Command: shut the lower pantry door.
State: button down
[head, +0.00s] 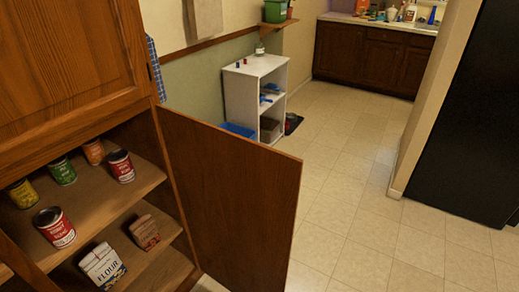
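The lower pantry door (231,200) is a brown wooden panel. It stands wide open, swung out to the right from its hinge side at the cabinet's right edge. The lower pantry cabinet (150,178) is open on the left, with its shelves showing. Cans such as a red can (54,228) and a white flour bag (102,266) sit on the shelves. The upper pantry door (65,60) above is shut. My gripper is not in view.
Tiled floor (350,190) is clear to the right of the door. A white shelf unit (255,95) stands against the wall behind it. A black appliance (465,120) is at the right, and a counter with dark cabinets (370,55) is at the back.

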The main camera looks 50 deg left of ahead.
aim_at(239, 196)
jog(key=i, duration=2.5)
jog(key=u, duration=4)
